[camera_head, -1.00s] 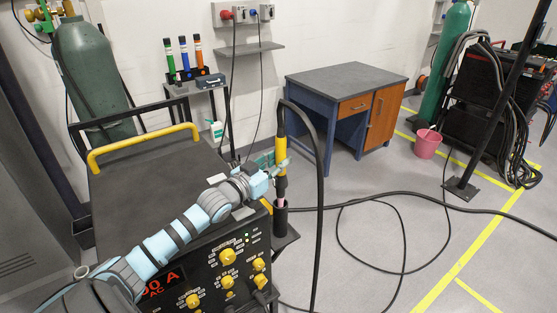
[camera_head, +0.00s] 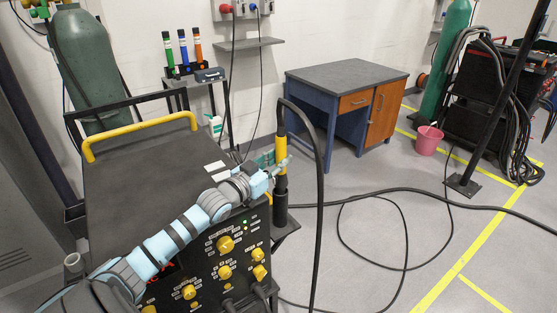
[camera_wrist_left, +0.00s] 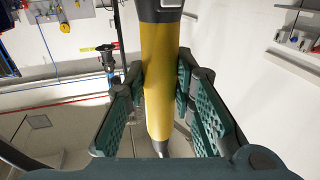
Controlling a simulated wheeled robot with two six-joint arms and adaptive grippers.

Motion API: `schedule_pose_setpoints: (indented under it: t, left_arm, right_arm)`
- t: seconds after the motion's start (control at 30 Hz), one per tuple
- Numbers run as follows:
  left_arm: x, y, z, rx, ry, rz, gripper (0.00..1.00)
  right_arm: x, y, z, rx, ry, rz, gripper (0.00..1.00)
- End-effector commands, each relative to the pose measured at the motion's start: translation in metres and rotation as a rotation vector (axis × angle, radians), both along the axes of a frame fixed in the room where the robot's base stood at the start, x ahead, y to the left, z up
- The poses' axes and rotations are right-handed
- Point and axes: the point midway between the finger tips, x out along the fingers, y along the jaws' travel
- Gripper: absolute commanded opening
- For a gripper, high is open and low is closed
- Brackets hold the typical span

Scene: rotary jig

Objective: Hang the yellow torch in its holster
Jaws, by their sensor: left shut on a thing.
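The yellow torch (camera_head: 281,155) stands about upright beside the machine's front right corner, with its black hose arching from its top. My left gripper (camera_head: 276,170) is shut on its yellow body. In the left wrist view the torch (camera_wrist_left: 157,85) runs between the green ribbed finger pads (camera_wrist_left: 158,95). The holster (camera_head: 281,209) is a dark upright tube on the right side of the machine. The torch's dark lower end meets the holster's mouth, and its pink tip is hidden, apparently inside the tube. My right gripper is not in view.
The black welding machine (camera_head: 140,180) with a yellow handle and yellow knobs fills the lower left, under my left arm. The black hose (camera_head: 319,200) hangs close to the right and cables loop over the floor. A blue desk (camera_head: 345,115) stands behind.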

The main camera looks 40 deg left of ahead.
Motion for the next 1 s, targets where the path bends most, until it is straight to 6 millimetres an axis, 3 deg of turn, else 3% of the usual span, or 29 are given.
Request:
schedule_pose_setpoints:
  t: [0.03,0.53,0.57,0.7,1.0]
  left_arm:
    - [-0.0032,0.0009,-0.0161,-0.022,0.036,0.008,0.0]
    - [-0.0051,0.0009,-0.0178,-0.024,0.035,0.008,0.0]
    - [-0.0051,0.0009,-0.0179,-0.024,0.035,0.008,0.25]
    - [-0.0051,0.0009,-0.0177,-0.024,0.035,0.008,0.47]
    - [-0.0052,0.0011,-0.0174,-0.024,0.037,0.008,0.47]
  right_arm:
    - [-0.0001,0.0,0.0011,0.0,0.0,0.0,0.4]
    - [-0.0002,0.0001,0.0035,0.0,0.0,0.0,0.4]
    - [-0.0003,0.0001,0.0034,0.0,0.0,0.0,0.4]
    - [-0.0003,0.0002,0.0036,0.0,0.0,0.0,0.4]
    - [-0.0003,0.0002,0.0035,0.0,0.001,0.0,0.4]
